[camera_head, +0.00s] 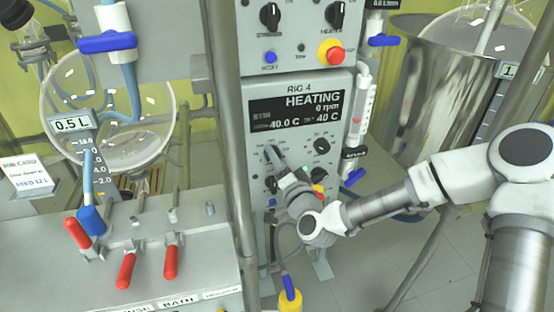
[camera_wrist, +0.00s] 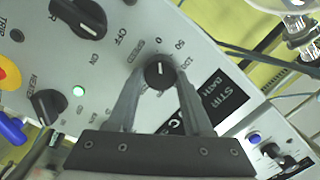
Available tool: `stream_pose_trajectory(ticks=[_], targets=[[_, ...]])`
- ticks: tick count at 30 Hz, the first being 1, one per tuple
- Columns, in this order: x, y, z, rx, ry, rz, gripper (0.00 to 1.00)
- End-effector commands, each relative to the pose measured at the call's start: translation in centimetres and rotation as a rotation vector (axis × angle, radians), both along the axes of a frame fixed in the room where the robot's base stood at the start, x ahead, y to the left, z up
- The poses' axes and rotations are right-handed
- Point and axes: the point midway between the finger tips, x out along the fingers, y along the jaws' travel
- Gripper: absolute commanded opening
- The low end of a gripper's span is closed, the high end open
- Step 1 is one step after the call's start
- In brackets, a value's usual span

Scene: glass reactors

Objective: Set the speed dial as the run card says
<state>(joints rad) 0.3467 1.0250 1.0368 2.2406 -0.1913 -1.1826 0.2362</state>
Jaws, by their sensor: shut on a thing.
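The speed dial (camera_wrist: 158,75) is a black knob with a white mark, between the two fingers of my gripper (camera_wrist: 160,78) in the wrist view. Its mark points up toward the printed 0; 50 and 100 are printed to the right. In the head view my gripper (camera_head: 272,153) is at the left knob under the display, its fingers hiding most of that knob. The display (camera_head: 298,110) reads HEATING, 0 rpm and 40 C. The run card (camera_head: 27,175) is at the left edge; its small lines are hard to read.
Another knob (camera_head: 321,146) sits right of the gripper. The upper panel has two black knobs and a red stop button (camera_head: 331,53). A metal post (camera_head: 230,130) stands left of the panel. Red-handled valves (camera_head: 126,270) are at lower left.

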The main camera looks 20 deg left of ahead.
Motion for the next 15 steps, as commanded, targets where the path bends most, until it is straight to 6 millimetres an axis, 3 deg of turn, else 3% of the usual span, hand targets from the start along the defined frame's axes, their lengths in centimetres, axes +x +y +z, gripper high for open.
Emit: stream_pose_trajectory(ticks=[15], targets=[[0.02, -0.03, -0.37, 0.304, 0.188, -0.001, 0.0]])
